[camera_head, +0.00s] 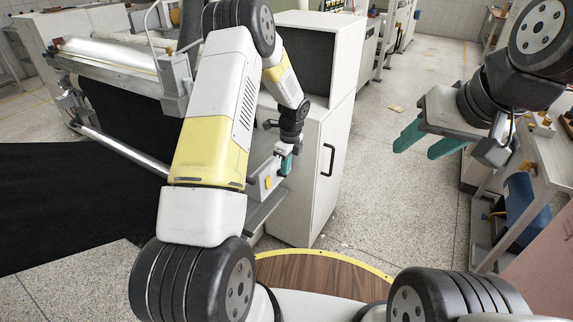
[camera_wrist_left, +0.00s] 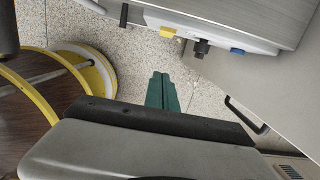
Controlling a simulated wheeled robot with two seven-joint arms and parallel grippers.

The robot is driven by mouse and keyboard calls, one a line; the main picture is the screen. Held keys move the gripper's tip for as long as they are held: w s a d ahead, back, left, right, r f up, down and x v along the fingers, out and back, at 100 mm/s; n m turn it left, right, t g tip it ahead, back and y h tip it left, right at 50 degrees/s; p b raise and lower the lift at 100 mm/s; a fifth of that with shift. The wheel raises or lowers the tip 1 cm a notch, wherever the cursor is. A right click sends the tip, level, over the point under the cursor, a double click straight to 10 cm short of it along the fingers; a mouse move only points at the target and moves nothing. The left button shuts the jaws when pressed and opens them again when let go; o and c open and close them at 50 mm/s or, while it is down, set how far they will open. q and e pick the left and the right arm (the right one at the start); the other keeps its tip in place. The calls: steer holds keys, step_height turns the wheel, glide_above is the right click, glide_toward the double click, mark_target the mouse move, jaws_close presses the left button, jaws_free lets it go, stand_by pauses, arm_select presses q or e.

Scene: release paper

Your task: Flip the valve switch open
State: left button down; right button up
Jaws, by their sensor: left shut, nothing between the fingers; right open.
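A light grey control box (camera_head: 262,186) on the machine's end carries a yellow part (camera_head: 267,183). In the left wrist view, the box's edge shows a yellow part (camera_wrist_left: 167,32), a black knob-like part (camera_wrist_left: 201,47) and a blue part (camera_wrist_left: 237,51). I cannot tell which of these is the valve switch. My left gripper (camera_head: 287,164) is beside the box in the head view. Its teal fingers (camera_wrist_left: 162,91) are together and empty in the left wrist view, apart from the parts there. My right gripper (camera_head: 428,140) is open and empty, out over the floor at the right.
A white cabinet (camera_head: 316,165) with a black handle (camera_head: 327,160) stands close to my left gripper. The roller machine (camera_head: 110,55) with black sheet (camera_head: 60,195) fills the left. A workbench (camera_head: 545,160) is at the far right. Speckled floor (camera_head: 400,215) is clear between.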

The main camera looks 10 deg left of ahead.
mark_target(269, 183)
arm_select(q)
steer(key=shift+f, duration=0.1)
steer(key=shift+w+a+f, duration=0.3)
steer(key=shift+a+f, duration=0.5)
steer(key=shift+f, duration=0.9)
steer(key=shift+w+a+f, duration=0.25)
steer(key=shift+a+f, duration=0.6)
steer(key=shift+f, duration=0.85)
steer(key=shift+w+a+f, duration=0.3)
steer(key=shift+a+f, duration=0.5)
steer(key=shift+f, duration=0.9)
steer(key=shift+a, duration=0.1)
